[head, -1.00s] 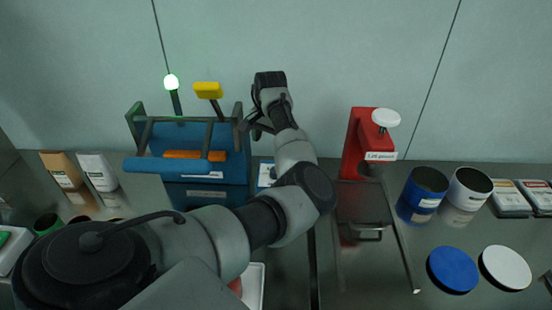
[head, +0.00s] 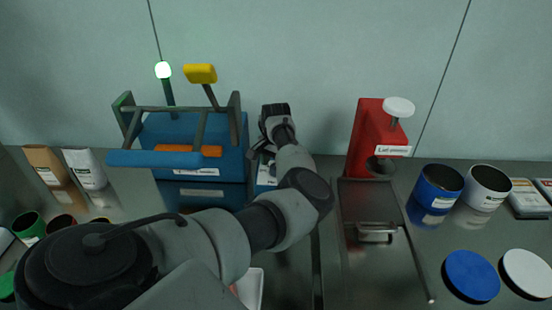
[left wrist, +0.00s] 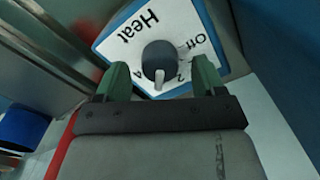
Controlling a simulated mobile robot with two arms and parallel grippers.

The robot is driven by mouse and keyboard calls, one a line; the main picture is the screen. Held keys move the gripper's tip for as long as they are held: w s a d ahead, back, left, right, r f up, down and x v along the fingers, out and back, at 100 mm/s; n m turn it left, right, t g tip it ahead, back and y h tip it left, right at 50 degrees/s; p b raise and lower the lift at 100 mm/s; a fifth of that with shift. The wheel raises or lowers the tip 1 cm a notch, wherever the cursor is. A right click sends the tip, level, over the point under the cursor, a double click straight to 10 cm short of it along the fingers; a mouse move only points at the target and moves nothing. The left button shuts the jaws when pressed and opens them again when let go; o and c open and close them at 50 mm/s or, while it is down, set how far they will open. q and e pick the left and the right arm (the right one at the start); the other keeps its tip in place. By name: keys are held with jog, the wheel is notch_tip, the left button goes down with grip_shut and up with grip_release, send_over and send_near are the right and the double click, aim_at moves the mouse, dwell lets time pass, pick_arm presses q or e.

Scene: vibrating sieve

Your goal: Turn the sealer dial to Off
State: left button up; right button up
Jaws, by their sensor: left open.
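The sealer dial (left wrist: 158,58) is a dark round knob with a white pointer on a white plate (left wrist: 119,43) with a blue border. The plate reads Heat, Off, 2 and 4. The pointer lies between the 2 and the 4, away from Off. My left gripper (left wrist: 161,80) is open, with one green finger on each side of the dial's near side; I cannot tell whether they touch it. In the head view my left gripper (head: 264,150) is beside the blue sealer (head: 205,193) and hides the dial. My right gripper is not in view.
A glowing lamp (head: 163,70) and a yellow-topped lever (head: 201,74) rise from the sealer. To the right stand a red press (head: 366,135), a blue can (head: 438,188) and a white can (head: 487,187). Pouches (head: 85,168) stand at left. A wall is behind.

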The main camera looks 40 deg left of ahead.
pick_arm(q)
jog(key=shift+f, duration=0.85)
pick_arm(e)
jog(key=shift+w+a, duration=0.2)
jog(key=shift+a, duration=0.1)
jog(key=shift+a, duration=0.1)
pick_arm(q)
jog(key=shift+c, duration=0.4)
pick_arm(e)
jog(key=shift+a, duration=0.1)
pick_arm(q)
jog(key=c, duration=0.8)
jog(key=shift+c, duration=0.2)
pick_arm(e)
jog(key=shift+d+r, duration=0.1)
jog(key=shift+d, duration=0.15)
